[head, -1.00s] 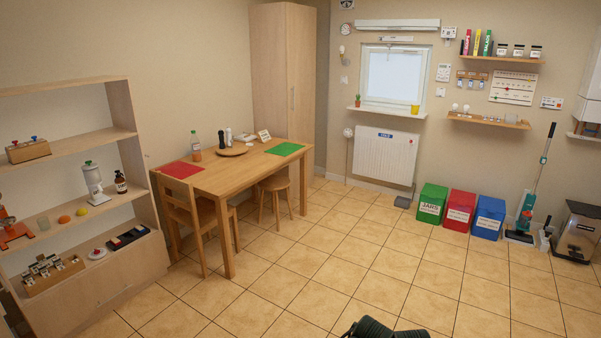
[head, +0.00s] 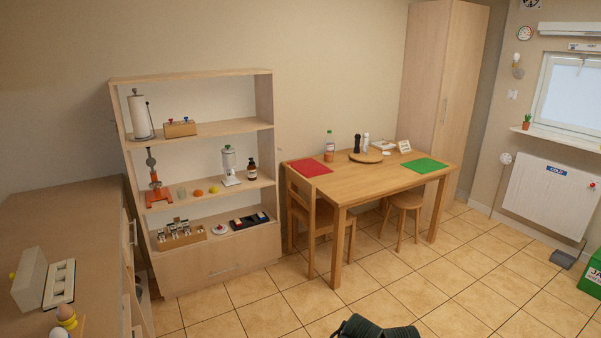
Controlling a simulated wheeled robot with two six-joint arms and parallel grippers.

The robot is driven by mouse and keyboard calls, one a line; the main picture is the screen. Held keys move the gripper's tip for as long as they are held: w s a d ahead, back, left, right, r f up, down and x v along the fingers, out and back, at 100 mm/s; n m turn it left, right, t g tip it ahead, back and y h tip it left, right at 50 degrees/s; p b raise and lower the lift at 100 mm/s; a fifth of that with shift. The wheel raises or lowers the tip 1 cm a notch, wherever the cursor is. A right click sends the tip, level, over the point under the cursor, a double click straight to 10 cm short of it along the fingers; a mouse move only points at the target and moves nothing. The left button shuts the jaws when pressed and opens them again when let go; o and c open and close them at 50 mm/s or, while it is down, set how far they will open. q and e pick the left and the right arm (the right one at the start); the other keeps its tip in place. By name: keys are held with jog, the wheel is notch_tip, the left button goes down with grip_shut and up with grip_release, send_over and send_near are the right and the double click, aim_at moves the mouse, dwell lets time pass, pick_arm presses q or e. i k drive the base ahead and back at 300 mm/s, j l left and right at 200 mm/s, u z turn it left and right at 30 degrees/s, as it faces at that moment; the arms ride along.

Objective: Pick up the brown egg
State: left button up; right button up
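A small brown rounded thing (head: 65,312), which looks like the brown egg, shows at the bottom left of the head view. It is near the front of the wooden counter (head: 62,222), with something yellow just under it. It is too small to tell what it rests in. A white rounded thing (head: 59,332) is beside it, cut off by the lower edge.
A white slotted block (head: 60,283) and a pale upright box (head: 29,280) stand behind the egg. An open shelf (head: 198,130) stands beyond the counter. A table (head: 375,178) with a chair and stool is farther right.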

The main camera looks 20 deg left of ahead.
aim_at(64, 312)
jog(key=i+u, duration=0.2)
jog(key=u, duration=0.25)
jog(key=i+u, duration=0.2)
jog(key=u, duration=0.3)
jog(key=i+l+u, duration=0.15)
jog(key=u, duration=0.3)
jog(key=i+l+u, duration=0.15)
jog(key=u, duration=0.35)
